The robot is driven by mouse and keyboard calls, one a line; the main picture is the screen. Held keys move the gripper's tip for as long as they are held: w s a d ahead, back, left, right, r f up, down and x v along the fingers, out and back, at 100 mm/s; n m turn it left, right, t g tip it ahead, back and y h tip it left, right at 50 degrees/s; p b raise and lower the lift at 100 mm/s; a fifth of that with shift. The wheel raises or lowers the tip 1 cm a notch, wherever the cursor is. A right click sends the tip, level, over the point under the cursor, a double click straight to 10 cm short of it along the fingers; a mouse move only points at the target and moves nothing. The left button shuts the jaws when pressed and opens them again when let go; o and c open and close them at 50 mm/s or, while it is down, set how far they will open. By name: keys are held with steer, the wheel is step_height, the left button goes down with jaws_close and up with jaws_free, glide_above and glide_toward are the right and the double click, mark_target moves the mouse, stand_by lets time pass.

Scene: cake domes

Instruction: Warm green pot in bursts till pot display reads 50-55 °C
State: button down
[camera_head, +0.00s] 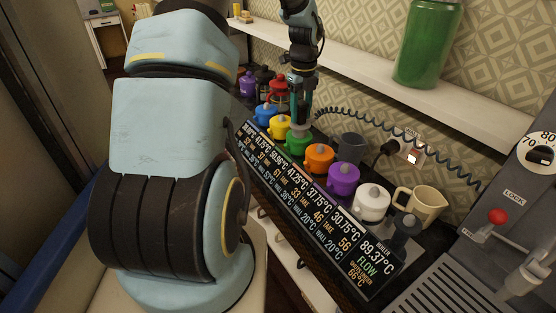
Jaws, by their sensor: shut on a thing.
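The green pot (297,141) stands in the row of small pots, between the yellow one and the orange one. My gripper (301,88) is directly above it, pointing down and shut on a dark teal wand (301,108). A coiled hose seems to lead from the wand. The wand's lower end is at the green pot's top; I cannot tell whether it is inside. The display panel (330,228) slants along the front of the pots. The boiler column reads 89.37 °C with green FLOW below.
Blue (266,115), yellow (279,128), orange (319,158), purple (343,179) and white (372,202) pots crowd the row. A dark jug (350,148) is behind it, a cream mug (424,203) right. The coiled hose (400,128) crosses to the grey machine (515,215).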

stand_by(0.3)
steer(key=shift+r+p, duration=0.4)
steer(key=shift+r, duration=0.1)
stand_by(0.6)
